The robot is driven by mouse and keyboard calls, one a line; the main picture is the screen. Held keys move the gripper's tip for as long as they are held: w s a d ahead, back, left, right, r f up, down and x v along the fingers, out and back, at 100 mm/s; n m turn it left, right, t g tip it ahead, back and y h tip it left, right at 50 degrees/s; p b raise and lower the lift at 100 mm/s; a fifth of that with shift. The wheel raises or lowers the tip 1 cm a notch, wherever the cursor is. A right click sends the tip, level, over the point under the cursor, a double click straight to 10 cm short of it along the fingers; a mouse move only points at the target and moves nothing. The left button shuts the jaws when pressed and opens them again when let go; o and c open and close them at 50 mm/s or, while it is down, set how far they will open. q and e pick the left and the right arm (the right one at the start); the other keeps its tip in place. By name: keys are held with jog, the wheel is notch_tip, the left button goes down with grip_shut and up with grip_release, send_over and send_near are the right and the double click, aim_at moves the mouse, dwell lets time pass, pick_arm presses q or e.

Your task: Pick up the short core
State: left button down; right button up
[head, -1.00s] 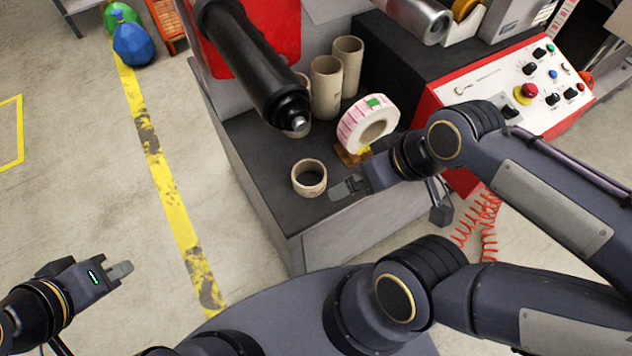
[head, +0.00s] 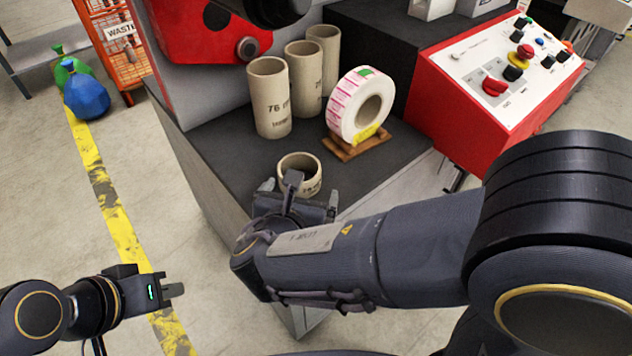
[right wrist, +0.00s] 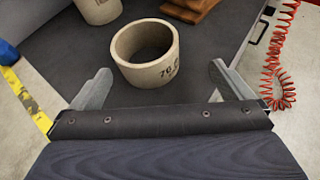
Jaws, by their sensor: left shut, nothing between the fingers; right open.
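The short core (head: 312,183) is a low beige cardboard ring standing upright on the dark machine top. In the head view my right gripper hides part of its near side. In the right wrist view the short core (right wrist: 146,54) is whole, with printed digits on its side. My right gripper (head: 302,197) is open and empty, just on the near side of the core. In the right wrist view its fingers (right wrist: 158,82) are spread wider than the core, which lies ahead between them. My left gripper (head: 174,290) is shut and empty, over the floor at the lower left.
Several tall cores (head: 270,100) stand behind the short core. A label roll (head: 347,108) with pink labels stands on a wooden block (head: 357,148) to the right. A red control panel (head: 470,125) is further right. The dark machine top (head: 222,135) is clear left of the core.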

aim_at(303, 166)
jog(key=shift+w+a+f+n, duration=0.1)
jog(key=shift+a+f+n, duration=0.15)
jog(key=shift+a+n, duration=0.2)
jog(key=shift+w+a+t, duration=0.1)
jog(key=shift+w+t, duration=0.1)
jog(key=shift+t, duration=0.1)
jog(key=b+x, duration=0.1)
jog(key=x, duration=0.2)
jog(key=b+x, duration=0.1)
jog(key=x, duration=0.2)
jog(key=shift+w+a+f+b, duration=0.2)
jog(key=shift+f+b, duration=0.05)
jog(key=shift+b, duration=0.1)
jog(key=shift+w+d+f, duration=0.1)
jog(key=shift+w+d, duration=0.05)
jog(key=shift+w, duration=0.3)
jog(key=c, duration=1)
